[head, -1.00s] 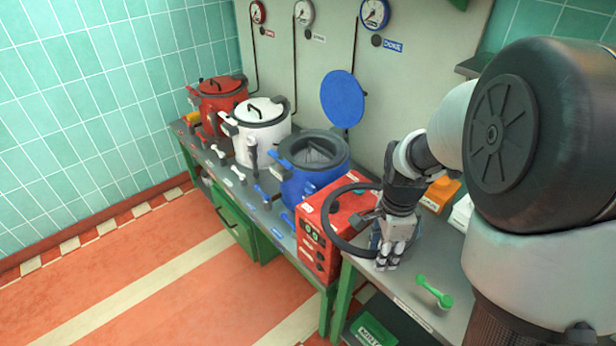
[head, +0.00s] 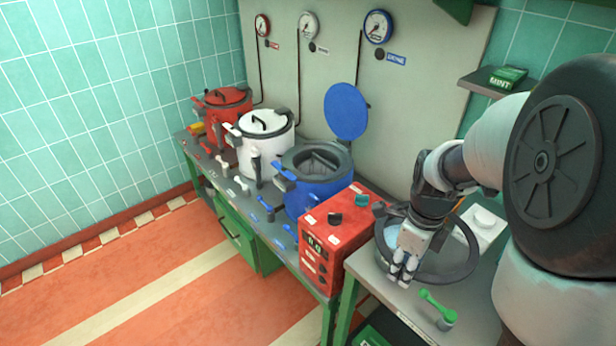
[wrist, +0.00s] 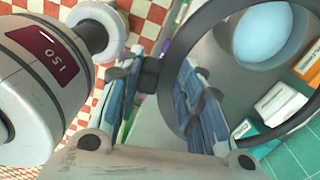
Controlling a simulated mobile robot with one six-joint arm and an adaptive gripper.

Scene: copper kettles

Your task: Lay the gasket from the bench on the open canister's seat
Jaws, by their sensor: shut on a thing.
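The gasket is a large dark ring (head: 462,268). My gripper (head: 403,268) is shut on it at its near left side. In the wrist view a small dark tab of the gasket (wrist: 168,85) sits between the fingers (wrist: 152,100), and the ring extends right. The gasket appears above the right-hand bench (head: 400,300); the gap below is unclear. The open canister (head: 312,195) is blue, with its round blue lid (head: 346,110) raised behind it. Its dark seat (head: 335,150) is bare, left of and apart from my gripper.
A red box (head: 335,235) with knobs on top stands between the blue canister and my gripper. White (head: 262,150) and red (head: 222,115) canisters, both lidded, stand further left. A green-handled tool (head: 432,303) lies on the near bench. A pale blue round object (wrist: 262,35) shows through the ring.

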